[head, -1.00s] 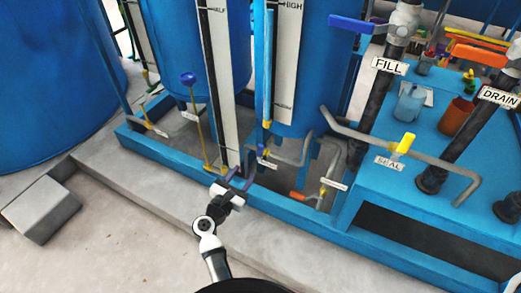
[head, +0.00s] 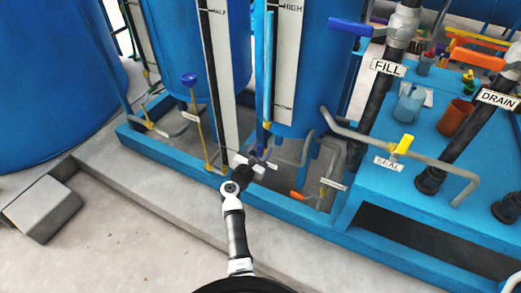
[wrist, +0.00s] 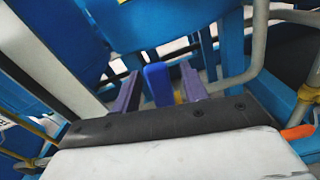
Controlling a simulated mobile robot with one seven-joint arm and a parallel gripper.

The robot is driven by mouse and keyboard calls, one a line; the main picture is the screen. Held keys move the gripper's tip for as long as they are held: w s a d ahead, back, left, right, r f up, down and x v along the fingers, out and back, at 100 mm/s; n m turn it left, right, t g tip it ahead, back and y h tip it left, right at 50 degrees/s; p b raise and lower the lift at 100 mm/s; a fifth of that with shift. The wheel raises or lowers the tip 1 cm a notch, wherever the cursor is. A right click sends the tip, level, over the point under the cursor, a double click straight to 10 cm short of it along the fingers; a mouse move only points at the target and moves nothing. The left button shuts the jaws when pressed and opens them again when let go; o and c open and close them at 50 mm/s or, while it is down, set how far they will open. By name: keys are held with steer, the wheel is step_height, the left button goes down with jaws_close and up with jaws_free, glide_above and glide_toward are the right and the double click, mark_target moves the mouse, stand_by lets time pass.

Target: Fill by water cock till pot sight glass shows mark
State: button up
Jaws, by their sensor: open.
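The blue pot (head: 315,85) stands behind my gripper. A scale board marked HIGH (head: 287,65) is on its front, beside a narrow upright sight glass (head: 268,75); its water level is too small to tell. My gripper (head: 263,152) is low in front of the pot, near the glass's lower end. In the wrist view its two purple fingers (wrist: 160,88) are open, with a small blue cock handle (wrist: 158,84) between them. Gaps show on both sides, and I cannot tell whether either finger touches it. The cock's body and label are mostly hidden.
An orange-handled cock (head: 297,195) is low to the right. A yellow SEAL handle (head: 403,145) and bent pipes stand further right, with a blue FILL lever (head: 350,27) above. A HALF scale board (head: 218,75) is left. The blue base rail (head: 165,150) runs below.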

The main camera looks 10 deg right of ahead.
jaws_close()
steer(key=shift+w+a+r+n+p, duration=0.15)
steer(key=shift+w+a+n+p, duration=0.25)
steer(key=shift+n, duration=0.2)
steer(key=shift+w+a+n, duration=0.1)
steer(key=shift+a+n, duration=0.2)
steer(key=shift+n, duration=0.2)
jaws_free()
steer(key=v, duration=1.4)
steer(key=shift+b, duration=0.45)
steer(key=shift+w, duration=0.1)
